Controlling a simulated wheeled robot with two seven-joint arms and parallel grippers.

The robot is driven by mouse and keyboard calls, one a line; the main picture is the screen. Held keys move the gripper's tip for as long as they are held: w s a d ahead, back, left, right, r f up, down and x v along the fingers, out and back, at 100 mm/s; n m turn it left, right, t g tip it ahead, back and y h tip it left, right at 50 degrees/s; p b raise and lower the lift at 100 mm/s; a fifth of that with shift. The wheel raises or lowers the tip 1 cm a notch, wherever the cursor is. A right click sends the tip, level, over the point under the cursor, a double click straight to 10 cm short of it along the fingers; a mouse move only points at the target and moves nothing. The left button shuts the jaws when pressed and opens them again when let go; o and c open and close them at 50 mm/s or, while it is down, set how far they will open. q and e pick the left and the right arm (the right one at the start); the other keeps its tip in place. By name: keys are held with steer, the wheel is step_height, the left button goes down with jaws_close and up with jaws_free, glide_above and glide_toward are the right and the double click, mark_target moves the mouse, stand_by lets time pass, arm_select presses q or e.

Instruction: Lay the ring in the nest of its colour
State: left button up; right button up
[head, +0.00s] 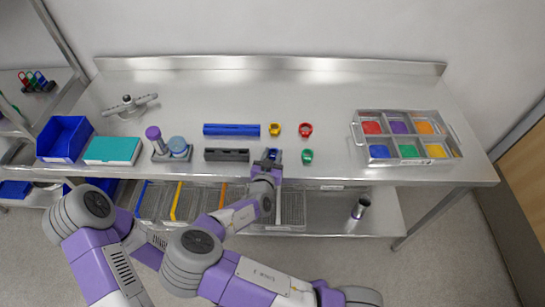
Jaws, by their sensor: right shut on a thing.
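My right gripper (269,163) is low over the front of the steel table and is shut on the blue ring (277,155), which it partly hides. I cannot tell whether the ring is clear of the table. A yellow ring (275,129), a red ring (305,129) and a green ring (307,156) lie close by. The grey tray (356,137) on the right holds coloured nests: red (371,128), purple (398,127) and orange (424,128) behind, blue (379,151), green (408,151) and yellow (437,151) in front. My left gripper is not in view.
A blue bar (231,129) and a dark grey bar (226,155) lie left of the rings. Further left are purple and blue cylinders, a teal box (112,151) and a blue bin (63,138). The tabletop (332,145) between rings and tray is clear.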

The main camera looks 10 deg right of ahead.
steer(key=shift+f, duration=0.2)
steer(key=o, duration=1)
